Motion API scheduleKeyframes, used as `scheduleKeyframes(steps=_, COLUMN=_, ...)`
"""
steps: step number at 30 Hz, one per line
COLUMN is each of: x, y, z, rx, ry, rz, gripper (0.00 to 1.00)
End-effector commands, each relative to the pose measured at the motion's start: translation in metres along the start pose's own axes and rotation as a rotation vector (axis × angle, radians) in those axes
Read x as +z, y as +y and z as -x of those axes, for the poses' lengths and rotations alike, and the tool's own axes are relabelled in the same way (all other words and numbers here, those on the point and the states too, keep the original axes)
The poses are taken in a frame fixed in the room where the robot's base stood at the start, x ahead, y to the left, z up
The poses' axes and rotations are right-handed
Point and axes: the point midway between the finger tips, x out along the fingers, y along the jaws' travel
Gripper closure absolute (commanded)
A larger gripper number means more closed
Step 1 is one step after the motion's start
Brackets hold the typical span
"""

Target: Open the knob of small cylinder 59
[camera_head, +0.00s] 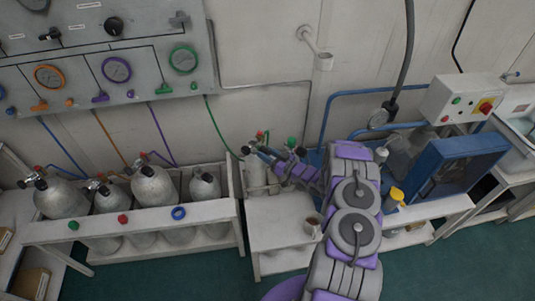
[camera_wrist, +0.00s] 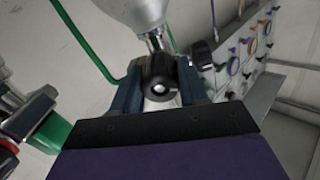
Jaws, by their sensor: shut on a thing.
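My gripper (camera_wrist: 158,82) has its two dark blue fingers on either side of a black round knob (camera_wrist: 160,68) and is shut on it. The knob has a pale centre and sits at the metal neck of a light grey cylinder (camera_wrist: 138,12), seen at the top of the wrist view. In the head view my gripper (camera_head: 272,158) reaches the small pale cylinders (camera_head: 254,172) on the white stand. It partly hides them and the knob. No number is readable on the cylinder.
Several larger grey cylinders (camera_head: 152,187) stand in a white rack (camera_head: 130,228) to the left. A gauge panel (camera_head: 110,50) hangs above. A green fitting (camera_wrist: 52,130) and green hose lie left of my fingers.

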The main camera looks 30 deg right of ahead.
Motion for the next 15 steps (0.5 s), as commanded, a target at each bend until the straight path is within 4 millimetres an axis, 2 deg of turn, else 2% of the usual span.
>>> scheduleKeyframes(steps=3, x=0.0011, y=0.0010, z=0.0007, rx=0.003, ry=-0.002, rz=0.000, gripper=0.87)
scheduleKeyframes(steps=4, x=0.0011, y=0.0010, z=0.0006, rx=0.003, ry=-0.002, rz=0.000, gripper=0.55)
scheduleKeyframes(steps=11, x=0.0002, y=0.0006, z=0.0005, rx=0.002, ry=0.000, rz=0.002, gripper=0.33)
scheduleKeyframes(steps=15, x=-0.0001, y=0.0001, z=0.0002, rx=0.001, ry=0.000, rz=0.003, gripper=0.31)
